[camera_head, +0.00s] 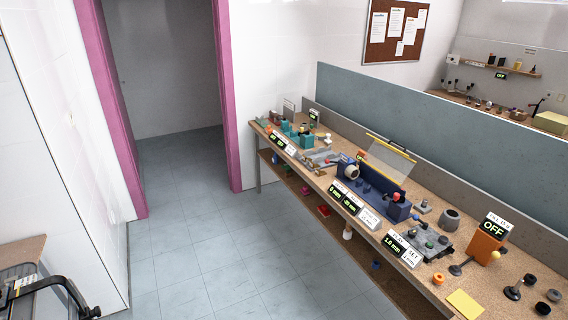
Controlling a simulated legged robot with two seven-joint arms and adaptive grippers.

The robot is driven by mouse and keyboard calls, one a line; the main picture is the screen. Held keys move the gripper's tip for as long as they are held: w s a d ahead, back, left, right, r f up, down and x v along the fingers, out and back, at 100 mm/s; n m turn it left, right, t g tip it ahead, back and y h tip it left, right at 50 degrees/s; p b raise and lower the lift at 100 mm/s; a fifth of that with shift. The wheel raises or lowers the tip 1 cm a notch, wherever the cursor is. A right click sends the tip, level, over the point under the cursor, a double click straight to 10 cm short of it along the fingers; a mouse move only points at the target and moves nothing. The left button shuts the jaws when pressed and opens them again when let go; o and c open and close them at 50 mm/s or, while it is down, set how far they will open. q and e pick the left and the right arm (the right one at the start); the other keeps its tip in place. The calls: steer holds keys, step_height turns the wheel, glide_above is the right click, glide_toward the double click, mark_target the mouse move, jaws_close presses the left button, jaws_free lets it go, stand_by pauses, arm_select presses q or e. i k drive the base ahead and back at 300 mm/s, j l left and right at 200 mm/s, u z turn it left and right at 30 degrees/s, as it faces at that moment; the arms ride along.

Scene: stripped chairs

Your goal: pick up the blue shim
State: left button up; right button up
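I cannot make out a blue shim with certainty. A long workbench (318,180) runs along the right side and carries many small items. A dark blue fixture (372,188) with a pale roll stands near its middle. A small blue item (376,265) shows low by the under-shelf at the front, too small to identify. Neither of my grippers is in view.
An orange box (486,246) with an OFF display and a yellow pad (465,303) are at the bench's near end. A blue-grey partition (430,130) stands behind. The tiled floor (215,240) is clear up to the pink-framed doorway. A black-handled device (42,284) is at lower left.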

mark_target(344, 157)
steer(key=i+j+z, duration=0.15)
steer(key=i+z, duration=0.2)
steer(key=i+j+z, duration=0.3)
steer(key=i, duration=0.15)
steer(key=i+z, duration=0.3)
steer(key=i, duration=0.2)
